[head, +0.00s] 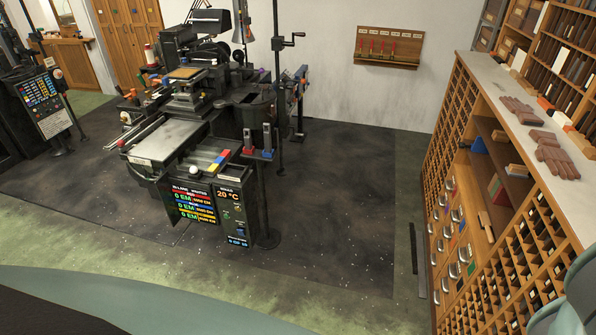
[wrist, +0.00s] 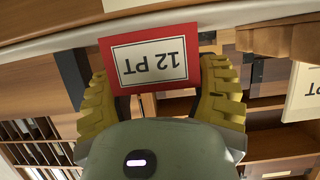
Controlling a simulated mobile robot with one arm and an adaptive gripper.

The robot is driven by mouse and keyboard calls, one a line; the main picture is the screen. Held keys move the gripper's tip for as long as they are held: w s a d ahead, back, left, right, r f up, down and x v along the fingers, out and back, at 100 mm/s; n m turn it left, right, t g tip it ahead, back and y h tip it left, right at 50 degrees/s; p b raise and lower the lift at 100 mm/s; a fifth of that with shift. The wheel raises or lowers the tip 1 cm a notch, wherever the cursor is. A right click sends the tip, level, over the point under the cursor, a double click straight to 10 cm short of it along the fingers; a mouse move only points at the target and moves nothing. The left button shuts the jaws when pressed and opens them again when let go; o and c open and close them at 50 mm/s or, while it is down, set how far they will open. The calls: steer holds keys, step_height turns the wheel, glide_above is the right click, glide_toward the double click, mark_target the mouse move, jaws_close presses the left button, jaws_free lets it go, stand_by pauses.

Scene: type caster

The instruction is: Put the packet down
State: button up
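The packet (wrist: 172,38) is red with a cream label reading "12 PT", upside down in the wrist view. My gripper (wrist: 158,72) has yellow ridged fingers on either side of the packet and is shut on it. The packet's lower part is between the fingers, partly hidden by the gripper body. The packet is in front of the pale edge of a counter and a wooden shelf unit; I cannot tell whether it touches them. The gripper and packet are not visible in the head view.
A type cabinet (head: 478,215) with a pale counter top (head: 503,88) stands at the right. Brown gloves (head: 556,155) lie on the counter. A cream card (wrist: 304,95) shows at the wrist view's right. A typecasting machine (head: 195,110) stands at left; dark floor (head: 340,190) between is clear.

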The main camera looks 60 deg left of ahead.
steer(key=o, duration=0.4)
steer(key=shift+o, duration=0.2)
steer(key=shift+r, duration=0.15)
steer(key=shift+s+a, duration=0.2)
steer(key=shift+a, duration=0.1)
steer(key=shift+b+v, duration=1.25)
steer(key=shift+v, duration=0.6)
steer(key=b+v, duration=0.4)
steer(key=v, duration=0.3)
steer(key=shift+a+r, duration=0.2)
steer(key=shift+s, duration=0.15)
